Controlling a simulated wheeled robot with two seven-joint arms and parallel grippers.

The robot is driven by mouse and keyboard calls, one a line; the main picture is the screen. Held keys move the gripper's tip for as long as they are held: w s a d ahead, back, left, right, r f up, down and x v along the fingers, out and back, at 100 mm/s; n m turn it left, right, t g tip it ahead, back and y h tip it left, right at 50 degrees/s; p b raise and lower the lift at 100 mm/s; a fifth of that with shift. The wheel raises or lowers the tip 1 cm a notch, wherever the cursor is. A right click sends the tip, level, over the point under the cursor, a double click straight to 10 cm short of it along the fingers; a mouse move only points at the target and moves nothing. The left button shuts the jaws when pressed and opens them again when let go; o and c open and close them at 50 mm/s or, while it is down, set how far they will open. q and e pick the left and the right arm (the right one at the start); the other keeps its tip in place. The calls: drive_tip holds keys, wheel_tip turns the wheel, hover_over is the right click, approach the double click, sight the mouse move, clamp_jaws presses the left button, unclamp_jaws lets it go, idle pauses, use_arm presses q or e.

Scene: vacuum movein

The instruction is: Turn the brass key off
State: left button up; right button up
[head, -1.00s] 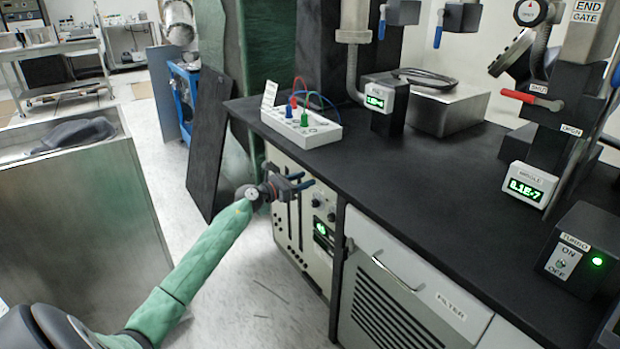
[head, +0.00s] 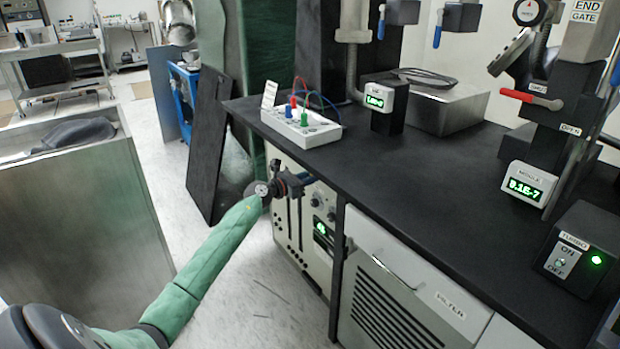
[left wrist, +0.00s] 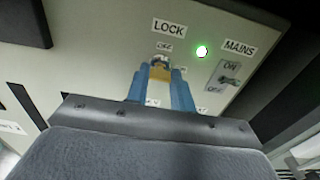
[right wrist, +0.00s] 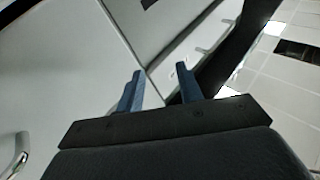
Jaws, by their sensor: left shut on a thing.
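The brass key (left wrist: 160,70) sits in a panel under the label LOCK, in the left wrist view. OFF is printed just above it; other markings around it are partly hidden by my fingers. My left gripper (left wrist: 162,82) is shut on the key, its two blue fingers at the key's sides. In the head view my left gripper (head: 300,181) is at the upper front of the beige cabinet (head: 288,225), under the bench edge, and the key is hidden there. My right gripper (right wrist: 160,85) is open and empty in the right wrist view, with pale panels beyond it.
A lit green lamp (left wrist: 201,51) and the MAINS switch (left wrist: 229,78) are right of the key on the same panel. The black bench top (head: 420,190) overhangs the cabinet. A white box with coloured plugs (head: 300,128) stands above.

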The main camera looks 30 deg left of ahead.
drive_tip(key=shift+f, duration=0.1)
drive_tip(key=s+f+g+h+p, duration=0.1)
drive_tip(key=s+f+g, duration=0.15)
drive_tip(key=f, duration=0.75)
drive_tip(key=s+f+g+h+p, duration=0.15)
drive_tip(key=f+g, duration=0.25)
drive_tip(key=f, duration=0.5)
drive_tip(key=s+d+f+g+p, duration=0.1)
drive_tip(key=s+f+g, duration=0.6)
drive_tip(key=s+f, duration=0.7)
use_arm(q)
drive_tip(key=shift+a+r+n+p, duration=0.1)
drive_tip(key=shift+n+p, duration=7.1)
drive_tip(key=shift+n, duration=1.8)
use_arm(e)
wheel_tip(320, 180, up, 35)
drive_tip(key=w+d+g, duration=0.2)
drive_tip(key=g, duration=0.1)
drive_tip(key=shift+r+h, duration=0.1)
drive_tip(key=shift+h, duration=0.15)
